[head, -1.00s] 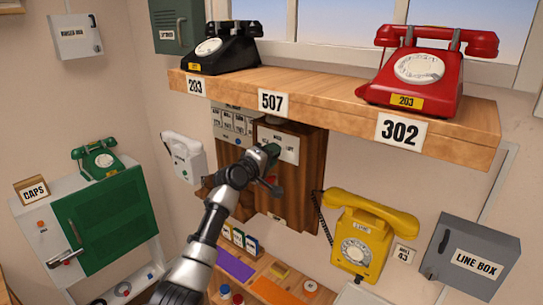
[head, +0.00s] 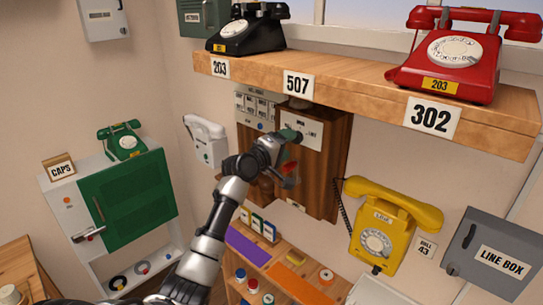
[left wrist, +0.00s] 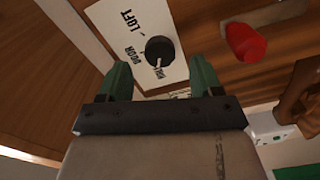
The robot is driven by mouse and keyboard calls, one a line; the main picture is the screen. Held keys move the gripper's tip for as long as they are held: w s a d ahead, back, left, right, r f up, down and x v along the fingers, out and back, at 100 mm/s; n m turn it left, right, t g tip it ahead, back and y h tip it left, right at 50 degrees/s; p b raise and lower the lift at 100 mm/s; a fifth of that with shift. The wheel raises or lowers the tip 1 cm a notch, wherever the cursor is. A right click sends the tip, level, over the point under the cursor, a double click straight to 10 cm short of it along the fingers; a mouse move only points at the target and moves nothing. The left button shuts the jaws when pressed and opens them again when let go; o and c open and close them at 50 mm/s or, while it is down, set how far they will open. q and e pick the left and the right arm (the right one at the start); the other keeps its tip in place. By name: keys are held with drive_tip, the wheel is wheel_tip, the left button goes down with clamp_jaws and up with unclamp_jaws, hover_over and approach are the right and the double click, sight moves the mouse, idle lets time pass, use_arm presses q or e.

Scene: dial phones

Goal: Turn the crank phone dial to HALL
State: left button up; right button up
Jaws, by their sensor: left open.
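The crank phone (head: 325,165) is a dark wooden box on the wall under the shelf. Its white dial plate (head: 303,128) is partly covered by my left gripper (head: 291,150). In the left wrist view the plate (left wrist: 131,28) reads LOFT, DOOR and HALL around a round black knob (left wrist: 160,50). My right gripper is not in view.
A red knob (left wrist: 242,42) sticks out of the wood beside the plate. The wooden shelf (head: 365,95) overhangs the box, bearing a black phone (head: 247,33) and a red phone (head: 455,55). A yellow phone (head: 385,230) hangs at right, near a grey line box (head: 490,255).

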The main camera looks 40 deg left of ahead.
use_arm(q)
drive_tip(key=s+b, duration=0.2)
drive_tip(key=s, duration=0.5)
drive_tip(key=shift+a, duration=0.3)
drive_tip(key=s+d+f+m+g+y+b, duration=0.15)
drive_tip(key=f+g, duration=0.25)
drive_tip(key=f, duration=1.6)
drive_tip(key=s+d+f+m+g+b, duration=0.1)
drive_tip(key=d+f+m+g+b, duration=0.15)
drive_tip(key=f, duration=1.75)
drive_tip(key=s+d+f+m+g+b, duration=0.1)
drive_tip(key=s+d+f+m+g, duration=0.1)
drive_tip(key=s+f, duration=0.7)
drive_tip(key=s+d+f+m+g+b, duration=0.1)
drive_tip(key=s+d+f+g+b, duration=0.3)
drive_tip(key=f, duration=0.8)
drive_tip(key=s+d+f+m+g, duration=0.1)
drive_tip(key=s+d+f+m, duration=0.2)
drive_tip(key=s+f, duration=0.3)
drive_tip(key=s+d+f+m+g+b, duration=0.1)
drive_tip(key=s+f, duration=0.6)
drive_tip(key=s, duration=1)
drive_tip(key=s+d+f+m+g, duration=0.2)
drive_tip(key=s+d+f+m, duration=0.3)
drive_tip(key=s, duration=0.7)
drive_tip(key=shift+s+d+f, duration=0.2)
drive_tip(key=shift+d+f, duration=0.25)
drive_tip(key=shift+f, duration=0.5)
